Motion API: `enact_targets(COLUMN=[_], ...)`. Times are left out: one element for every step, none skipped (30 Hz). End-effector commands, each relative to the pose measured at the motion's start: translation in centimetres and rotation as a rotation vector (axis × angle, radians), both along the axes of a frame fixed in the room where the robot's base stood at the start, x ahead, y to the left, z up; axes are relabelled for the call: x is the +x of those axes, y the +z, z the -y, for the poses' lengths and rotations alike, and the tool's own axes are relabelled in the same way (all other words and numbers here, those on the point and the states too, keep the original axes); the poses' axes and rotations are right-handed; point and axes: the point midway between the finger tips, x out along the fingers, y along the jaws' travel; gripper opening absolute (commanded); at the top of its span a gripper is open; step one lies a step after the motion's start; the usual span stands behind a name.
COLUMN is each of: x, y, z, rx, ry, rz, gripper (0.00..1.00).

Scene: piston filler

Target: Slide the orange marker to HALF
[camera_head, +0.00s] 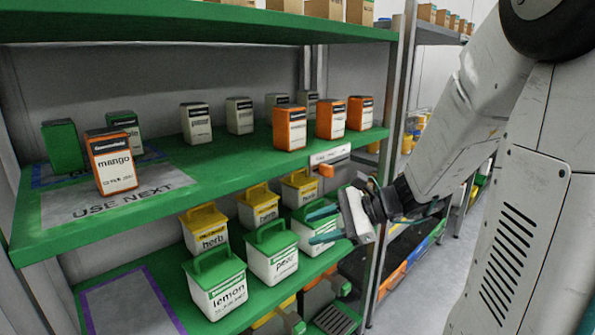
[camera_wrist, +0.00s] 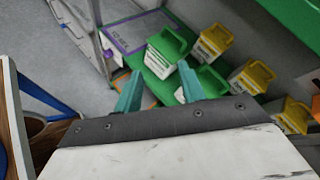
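The small orange marker (camera_head: 326,170) sits at the green shelf's front edge, near its right end. It is just below a white label plate (camera_head: 330,154), whose small print I cannot read for certain, so I cannot tell the marker's setting. My gripper (camera_head: 322,226) is below the marker in the head view, with its teal fingers pointing left, apart from it. The fingers are spread with nothing between them; the wrist view also shows the gripper (camera_wrist: 160,92) open and empty.
Orange, grey and green boxes stand on the middle shelf (camera_head: 230,160), with a mango box (camera_head: 110,161) at left on a "USE NEXT" patch. Green- and yellow-lidded tubs, including the lemon tub (camera_head: 217,285), fill the lower shelf. A metal post (camera_head: 391,120) rises right of the marker.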

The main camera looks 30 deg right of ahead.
Motion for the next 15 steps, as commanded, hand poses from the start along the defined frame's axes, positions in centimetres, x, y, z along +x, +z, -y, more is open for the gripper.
enact_targets(x=[1.9, 3.0, 4.2, 5.1, 5.8, 6.6, 7.1, 7.6, 8.1, 8.4, 8.6, 8.8, 8.9, 9.0, 9.2], y=[0.1, 0.3, 0.6, 0.8, 1.1, 1.5, 1.8, 2.2, 2.8, 3.3, 3.8, 4.2, 4.4, 4.5, 4.7], z=[2.3, 3.7, 5.5, 6.8, 7.9, 9.3, 10.2, 10.9, 11.8, 12.3, 12.8, 13.3, 13.6, 13.8, 13.9], rx=[0.106, 0.168, 0.246, 0.301, 0.352, 0.415, 0.458, 0.497, 0.541, 0.57, 0.595, 0.626, 0.644, 0.659, 0.678], ry=[-0.14, -0.219, -0.318, -0.386, -0.447, -0.519, -0.565, -0.603, -0.645, -0.674, -0.696, -0.723, -0.737, -0.748, -0.758], rz=[-0.004, -0.002, 0.003, 0.009, 0.015, 0.025, 0.035, 0.043, 0.057, 0.068, 0.078, 0.085, 0.089, 0.09, 0.087], gripper=[0.4, 0.4, 0.4, 0.4, 0.4, 0.4, 0.4, 0.4, 0.4, 0.4, 0.4, 0.4, 0.4, 0.4, 0.4])
